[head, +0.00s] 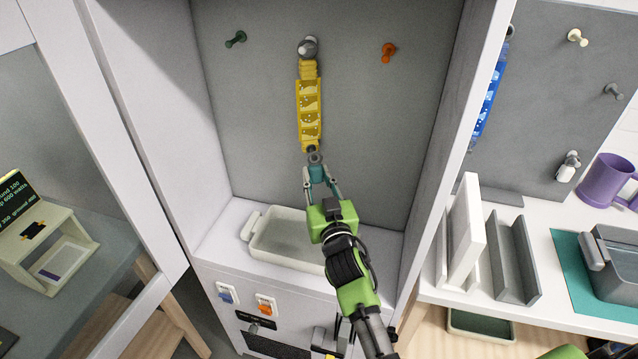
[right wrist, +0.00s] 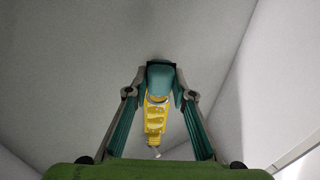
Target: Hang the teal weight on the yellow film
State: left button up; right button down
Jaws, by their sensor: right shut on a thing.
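The yellow film (head: 309,112) hangs from a grey peg (head: 308,47) on the grey back panel of a tall cabinet. A dark clip is at its lower end. My right gripper (head: 321,184) is shut on the teal weight (head: 317,172), directly below the film. The weight's grey ring touches or overlaps the film's lower end; I cannot tell whether it is hooked on. In the right wrist view the teal weight (right wrist: 161,78) sits between the fingertips, with the yellow film (right wrist: 156,116) beyond it. My left gripper is not in view.
A pale tray (head: 255,247) stands on the cabinet shelf below. The cabinet's side walls bound the space left and right. A blue strip (head: 489,98) hangs outside the right wall.

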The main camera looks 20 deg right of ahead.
jog(key=shift+w+d, duration=0.1)
jog(key=shift+w, duration=0.75)
jog(key=shift+w+f+b, duration=0.2)
jog(key=shift+f+b, duration=0.2)
jog(key=shift+b, duration=0.2)
jog(key=c, duration=1.7)
grip_release()
jog(key=shift+s+a+f+p, duration=0.15)
jog(key=shift+s+p, duration=0.55)
jog(key=shift+s, duration=1.55)
